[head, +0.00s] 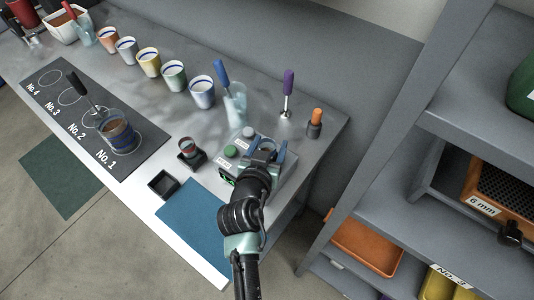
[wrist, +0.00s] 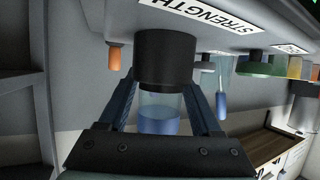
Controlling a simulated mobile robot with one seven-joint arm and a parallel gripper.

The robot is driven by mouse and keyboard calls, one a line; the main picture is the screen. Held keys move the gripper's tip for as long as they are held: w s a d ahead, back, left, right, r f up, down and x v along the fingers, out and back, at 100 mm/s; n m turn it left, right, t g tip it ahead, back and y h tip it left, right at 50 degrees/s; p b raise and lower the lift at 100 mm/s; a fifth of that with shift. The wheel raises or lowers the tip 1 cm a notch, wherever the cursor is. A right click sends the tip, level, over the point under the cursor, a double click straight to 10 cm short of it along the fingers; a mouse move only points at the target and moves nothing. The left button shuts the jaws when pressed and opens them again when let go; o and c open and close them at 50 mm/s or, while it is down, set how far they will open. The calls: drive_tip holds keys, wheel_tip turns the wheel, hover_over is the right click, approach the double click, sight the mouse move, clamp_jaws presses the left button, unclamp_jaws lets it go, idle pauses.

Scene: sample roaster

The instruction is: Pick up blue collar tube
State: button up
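The blue collar tube (wrist: 160,112) is clear glass with a blue part at its end. In the wrist view it sits in a black socket (wrist: 166,60) on the device labelled "STRENGTH". My gripper (wrist: 162,88) is open, with one blue finger on each side of the tube. Gaps show between the fingers and the glass; contact near the socket cannot be told. In the head view my gripper (head: 265,147) is over the device (head: 287,181) and largely hides the tube.
A red-topped tube in a black holder (head: 190,160) and an empty black tray (head: 163,184) stand to the left. A glass jug (head: 236,110), a purple-handled tool (head: 288,83) and an orange-topped item (head: 315,122) stand behind. A blue mat (head: 193,217) lies in front.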

clamp_jaws()
drive_tip(key=shift+r, duration=0.15)
